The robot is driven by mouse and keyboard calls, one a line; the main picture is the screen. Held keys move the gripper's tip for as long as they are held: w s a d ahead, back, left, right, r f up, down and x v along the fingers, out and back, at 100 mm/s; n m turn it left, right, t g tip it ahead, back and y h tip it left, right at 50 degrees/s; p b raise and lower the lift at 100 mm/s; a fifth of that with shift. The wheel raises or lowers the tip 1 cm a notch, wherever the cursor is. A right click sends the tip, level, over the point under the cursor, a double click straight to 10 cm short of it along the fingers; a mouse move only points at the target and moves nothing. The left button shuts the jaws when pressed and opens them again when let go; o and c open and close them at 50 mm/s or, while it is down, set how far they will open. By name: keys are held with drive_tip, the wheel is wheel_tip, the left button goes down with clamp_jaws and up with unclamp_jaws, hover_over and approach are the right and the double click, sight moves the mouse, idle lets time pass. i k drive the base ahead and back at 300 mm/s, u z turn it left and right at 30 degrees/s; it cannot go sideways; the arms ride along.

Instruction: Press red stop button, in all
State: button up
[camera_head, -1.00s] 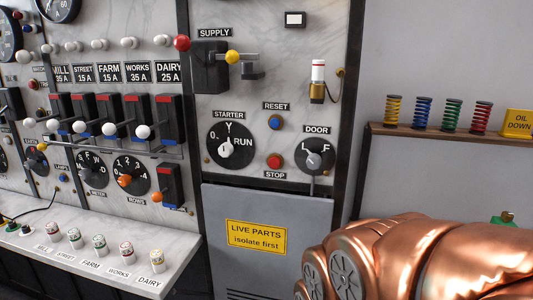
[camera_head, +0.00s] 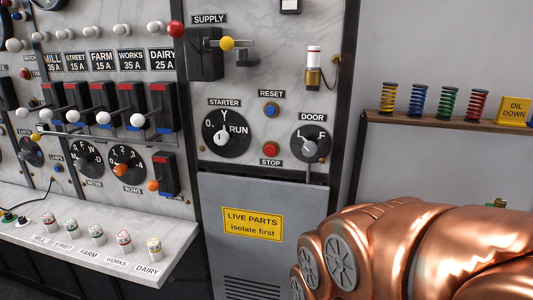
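The red stop button (camera_head: 271,150) sits on the marble panel, above a black label (camera_head: 270,162) reading STOP. It is a round red cap in a dark ring, and nothing covers it. The blue reset button (camera_head: 271,109) is directly above it. My copper-coloured arm fills the lower right of the view, below and to the right of the button and apart from it. My gripper is not in view, so its fingers cannot be seen.
The starter dial (camera_head: 226,132) is left of the button and the door dial (camera_head: 311,145) right of it. Below is a grey door with a yellow LIVE PARTS sign (camera_head: 252,223). A shelf (camera_head: 430,125) with coloured springs is at right. A ledge (camera_head: 150,262) juts out lower left.

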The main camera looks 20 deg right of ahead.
sight(270, 151)
drive_tip(key=u, duration=2.1)
drive_tip(key=i, duration=1.6)
drive_tip(key=z, duration=3.05)
